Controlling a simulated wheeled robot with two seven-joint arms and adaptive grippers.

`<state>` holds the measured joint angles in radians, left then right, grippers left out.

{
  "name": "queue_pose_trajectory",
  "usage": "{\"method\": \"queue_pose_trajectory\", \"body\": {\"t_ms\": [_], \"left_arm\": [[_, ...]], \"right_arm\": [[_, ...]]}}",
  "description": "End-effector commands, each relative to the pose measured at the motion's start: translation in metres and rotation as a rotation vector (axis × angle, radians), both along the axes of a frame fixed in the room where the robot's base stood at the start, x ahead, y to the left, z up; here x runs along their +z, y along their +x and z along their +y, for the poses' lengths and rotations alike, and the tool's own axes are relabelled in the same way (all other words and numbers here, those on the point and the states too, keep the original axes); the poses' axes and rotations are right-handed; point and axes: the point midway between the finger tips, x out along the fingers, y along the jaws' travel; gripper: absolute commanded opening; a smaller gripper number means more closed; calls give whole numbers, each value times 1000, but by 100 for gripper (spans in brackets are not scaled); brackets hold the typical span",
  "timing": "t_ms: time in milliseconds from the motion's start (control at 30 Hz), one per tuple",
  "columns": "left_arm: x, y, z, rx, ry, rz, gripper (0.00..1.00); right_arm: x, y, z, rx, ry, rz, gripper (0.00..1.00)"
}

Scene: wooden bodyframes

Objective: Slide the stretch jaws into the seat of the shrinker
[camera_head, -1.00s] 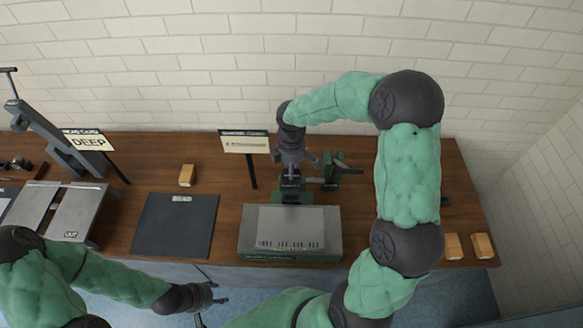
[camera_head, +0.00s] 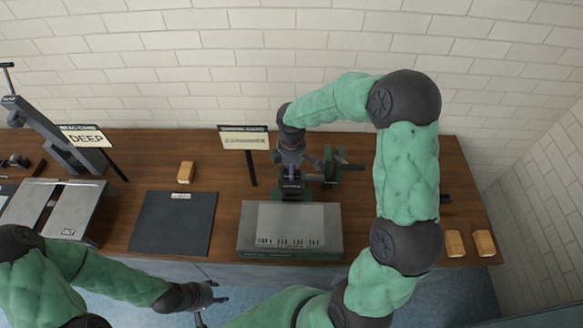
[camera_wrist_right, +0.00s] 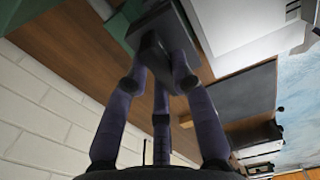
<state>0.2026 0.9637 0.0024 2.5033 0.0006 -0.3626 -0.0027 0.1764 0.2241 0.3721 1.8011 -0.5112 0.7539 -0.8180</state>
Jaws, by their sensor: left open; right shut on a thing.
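The green shrinker (camera_head: 330,172) stands on the wooden bench behind a grey box, partly hidden by my right gripper. My right gripper (camera_head: 291,172) points down over the shrinker's front part. In the right wrist view its purple fingers are shut on a dark grey block, the stretch jaws (camera_wrist_right: 168,28). The jaws are at or just above the green body; I cannot tell whether they sit in the seat. My left gripper (camera_head: 212,297) is open and empty, low in front of the bench over the blue floor.
A grey box with a pale plate (camera_head: 290,222) lies in front of the shrinker. A small sign (camera_head: 244,139) stands close left. A dark mat (camera_head: 172,224), a wooden block (camera_head: 186,172) and a DEEP sign (camera_head: 88,138) are further left. Two wooden blocks (camera_head: 470,243) lie at right.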

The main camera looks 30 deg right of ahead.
Motion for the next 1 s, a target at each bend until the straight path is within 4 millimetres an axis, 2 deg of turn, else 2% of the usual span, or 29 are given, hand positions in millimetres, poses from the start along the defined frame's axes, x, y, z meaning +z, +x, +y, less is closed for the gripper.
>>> {"method": "queue_pose_trajectory", "body": {"t_ms": [433, 1000], "left_arm": [[-21, 0, 0, 0, 0, 0, 52], [-22, 0, 0, 0, 0, 0, 52]], "right_arm": [[-29, 2, -1, -2, -2, -5, 0], [-32, 2, -1, -1, -1, -5, 0]]}}
